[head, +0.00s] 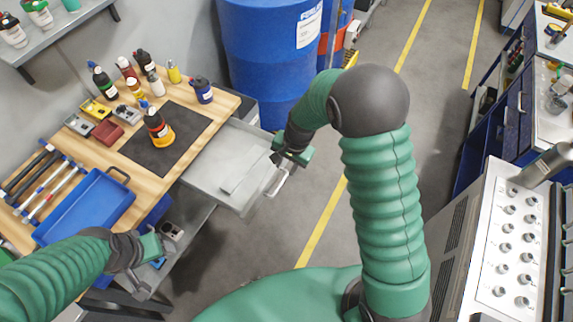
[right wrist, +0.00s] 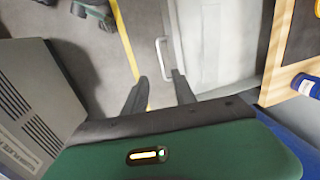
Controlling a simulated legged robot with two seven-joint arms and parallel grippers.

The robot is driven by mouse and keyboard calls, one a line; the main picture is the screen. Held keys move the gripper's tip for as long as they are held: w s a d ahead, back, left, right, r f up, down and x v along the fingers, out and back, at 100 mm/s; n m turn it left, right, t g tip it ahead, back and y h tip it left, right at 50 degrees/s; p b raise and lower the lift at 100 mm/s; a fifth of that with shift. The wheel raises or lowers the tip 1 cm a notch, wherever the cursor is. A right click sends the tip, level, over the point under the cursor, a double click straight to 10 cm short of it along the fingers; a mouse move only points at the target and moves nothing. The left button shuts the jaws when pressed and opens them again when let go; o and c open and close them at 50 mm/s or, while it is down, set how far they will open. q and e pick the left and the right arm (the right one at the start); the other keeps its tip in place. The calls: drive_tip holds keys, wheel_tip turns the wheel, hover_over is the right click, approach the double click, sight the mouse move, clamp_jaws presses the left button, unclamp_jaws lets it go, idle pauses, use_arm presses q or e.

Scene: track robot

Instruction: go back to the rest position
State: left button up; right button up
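My right gripper (head: 287,160) is beside the front of a pulled-out grey drawer (head: 222,160), by its handle (head: 278,182). In the right wrist view, the two dark fingers of my right gripper (right wrist: 161,84) are spread apart with nothing between them. The pale drawer handle (right wrist: 163,58) shows beyond the fingertips, and I see no grip on it. My left gripper (head: 148,262) is at the lower left, near the front edge of the workbench. Its fingers are too unclear to tell whether they are open.
The wooden workbench (head: 222,105) carries a blue tray (head: 88,205), a dark mat (head: 185,128) and several bottles. A blue barrel (head: 265,60) stands behind the drawer. A grey panelled cabinet (head: 500,240) stands at the right. Floor with a yellow line (head: 322,220) is clear between.

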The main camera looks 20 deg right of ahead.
idle(0.4)
drive_tip(key=s+r+n, duration=0.4)
drive_tip(key=s+n, duration=0.1)
drive_tip(key=s, duration=0.2)
drive_tip(key=s+r+n+h, duration=0.1)
drive_tip(key=s+r+n, duration=0.3)
drive_tip(key=s, duration=0.3)
drive_tip(key=shift+s+a+r+n+t, duration=0.25)
drive_tip(key=shift+s+n+t, duration=0.15)
drive_tip(key=shift+n, duration=0.2)
